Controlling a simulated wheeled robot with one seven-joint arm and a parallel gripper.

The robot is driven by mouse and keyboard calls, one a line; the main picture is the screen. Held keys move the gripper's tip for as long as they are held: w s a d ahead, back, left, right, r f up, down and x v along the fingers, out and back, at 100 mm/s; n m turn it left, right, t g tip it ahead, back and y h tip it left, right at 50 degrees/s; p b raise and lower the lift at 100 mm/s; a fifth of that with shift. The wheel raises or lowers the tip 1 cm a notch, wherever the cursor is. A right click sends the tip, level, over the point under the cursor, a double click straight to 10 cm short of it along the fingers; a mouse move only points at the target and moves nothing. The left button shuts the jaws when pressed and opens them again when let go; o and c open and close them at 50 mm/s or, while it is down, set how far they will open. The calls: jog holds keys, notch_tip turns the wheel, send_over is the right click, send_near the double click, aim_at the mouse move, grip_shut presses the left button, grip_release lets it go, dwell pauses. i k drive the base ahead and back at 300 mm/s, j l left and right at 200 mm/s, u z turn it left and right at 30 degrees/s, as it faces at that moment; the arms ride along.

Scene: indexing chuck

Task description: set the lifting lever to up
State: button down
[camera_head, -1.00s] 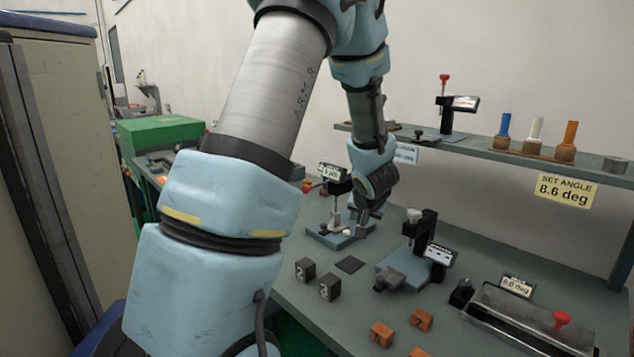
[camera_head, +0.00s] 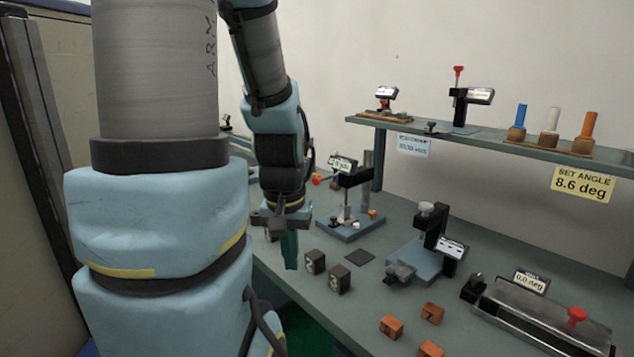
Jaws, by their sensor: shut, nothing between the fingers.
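A small comparator stand with a blue base (camera_head: 351,230), a dark column and a tilted digital readout (camera_head: 344,164) stands toward the back of the bench. A red-knobbed lever (camera_head: 317,179) sticks out on its left side and looks like the lifting lever. It is small, and I cannot tell exactly how it is set. A small light part sits on the base under the spindle. My gripper (camera_head: 290,262) points down to the left of the stand, clear of it. Its fingers are together and hold nothing; my wrist is close to the knob in the picture.
Two dark numbered blocks (camera_head: 326,273) and a dark pad (camera_head: 359,257) lie in front of the stand. A second gauge stand (camera_head: 428,245), orange blocks (camera_head: 391,327) and a sine bar fixture (camera_head: 540,318) stand right. A shelf (camera_head: 470,140) runs behind.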

aim_at(316, 181)
jog(key=i+u, duration=0.1)
jog(key=u, duration=0.3)
jog(key=l+u, duration=0.15)
jog(key=u, duration=0.25)
jog(key=i+l+u, duration=0.1)
jog(key=u, duration=0.25)
jog(key=l+u, duration=0.15)
jog(key=u, duration=0.25)
